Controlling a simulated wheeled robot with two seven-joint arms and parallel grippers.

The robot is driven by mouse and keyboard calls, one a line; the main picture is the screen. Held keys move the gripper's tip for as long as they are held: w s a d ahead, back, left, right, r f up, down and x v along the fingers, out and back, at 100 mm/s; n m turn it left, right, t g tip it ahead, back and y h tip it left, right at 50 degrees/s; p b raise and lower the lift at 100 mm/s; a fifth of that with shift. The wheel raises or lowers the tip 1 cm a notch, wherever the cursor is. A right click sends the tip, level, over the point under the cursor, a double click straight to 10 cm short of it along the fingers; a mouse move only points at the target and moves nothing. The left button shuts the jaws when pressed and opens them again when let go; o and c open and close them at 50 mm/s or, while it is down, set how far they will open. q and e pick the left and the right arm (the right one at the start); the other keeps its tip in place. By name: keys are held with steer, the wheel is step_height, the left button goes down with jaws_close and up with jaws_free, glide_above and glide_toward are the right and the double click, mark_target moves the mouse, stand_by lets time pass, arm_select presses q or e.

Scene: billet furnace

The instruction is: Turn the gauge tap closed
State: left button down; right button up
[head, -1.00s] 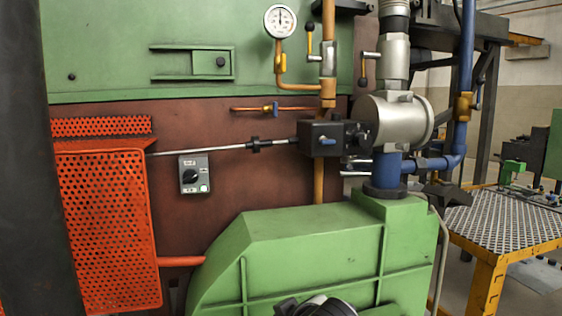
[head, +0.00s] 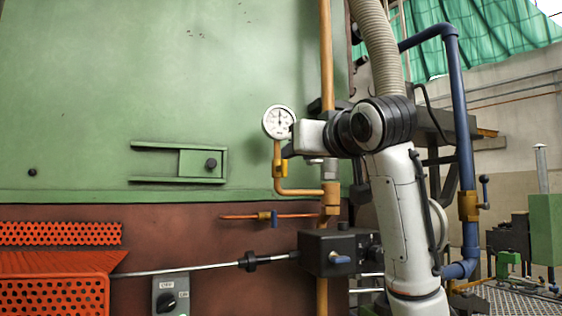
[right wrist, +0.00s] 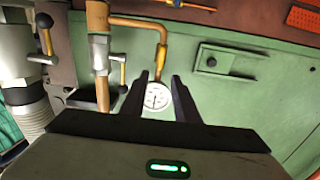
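The round white pressure gauge (head: 279,122) stands on a thin orange pipe at the green furnace wall. The gauge tap, a small yellow body (head: 278,168), sits on that pipe just below the dial. I cannot tell how the tap's handle is turned. My left gripper is not in view.
A thick orange pipe (head: 327,60) runs upright just right of the gauge. A valve with a yellow-handled lever (right wrist: 123,70) sits close by in the wrist view. A green latch (head: 203,163) projects from the wall to the left. Free air lies in front of the wall there.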

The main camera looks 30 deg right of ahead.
mark_target(284, 167)
steer(key=p+x, duration=0.2)
steer(key=x, duration=0.7)
steer(key=shift+w+f, duration=0.1)
steer(key=shift+c, duration=0.4)
jaws_close()
